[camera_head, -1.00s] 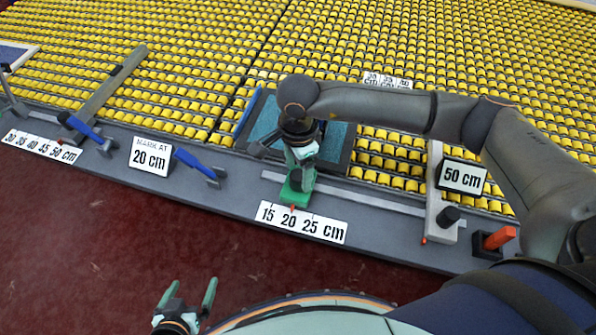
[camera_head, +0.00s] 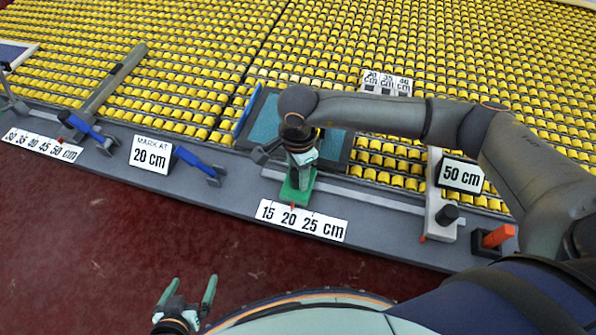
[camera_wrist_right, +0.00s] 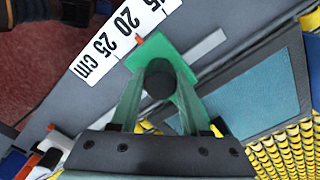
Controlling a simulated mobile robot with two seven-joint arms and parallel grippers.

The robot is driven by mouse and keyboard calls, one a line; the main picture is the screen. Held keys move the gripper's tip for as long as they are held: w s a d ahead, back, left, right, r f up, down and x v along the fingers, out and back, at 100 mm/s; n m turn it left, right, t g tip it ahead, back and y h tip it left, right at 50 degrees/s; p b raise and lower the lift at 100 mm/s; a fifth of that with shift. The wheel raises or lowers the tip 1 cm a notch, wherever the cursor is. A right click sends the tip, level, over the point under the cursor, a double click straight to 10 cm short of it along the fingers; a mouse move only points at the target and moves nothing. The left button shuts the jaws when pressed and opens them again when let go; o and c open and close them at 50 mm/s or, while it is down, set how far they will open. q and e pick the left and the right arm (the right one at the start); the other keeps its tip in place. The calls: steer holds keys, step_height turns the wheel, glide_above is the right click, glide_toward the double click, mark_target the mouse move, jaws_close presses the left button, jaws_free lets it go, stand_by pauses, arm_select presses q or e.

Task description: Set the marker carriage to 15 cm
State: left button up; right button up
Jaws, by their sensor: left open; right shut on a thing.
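The marker carriage is a green block (camera_head: 297,190) with a black knob (camera_wrist_right: 159,78) and a small red pointer (camera_wrist_right: 139,40). It sits on a pale rail (camera_head: 345,190) above the white scale reading 15, 20, 25 cm (camera_head: 302,221). The pointer is near the 20 mark. My right gripper (camera_head: 302,163) is over the carriage, its fingers shut on the knob; it also shows in the right wrist view (camera_wrist_right: 159,88). My left gripper (camera_head: 190,290) is open and empty above the red floor, away from the bench.
A sign reading "MARK AT 20 cm" (camera_head: 151,154) and a blue-handled clamp (camera_head: 198,164) stand to the left. A "50 cm" sign (camera_head: 461,176) and an orange-handled part (camera_head: 496,237) are to the right. A teal pad (camera_head: 264,122) and yellow rollers lie behind.

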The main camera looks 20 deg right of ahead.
jaws_close()
stand_by(0.8)
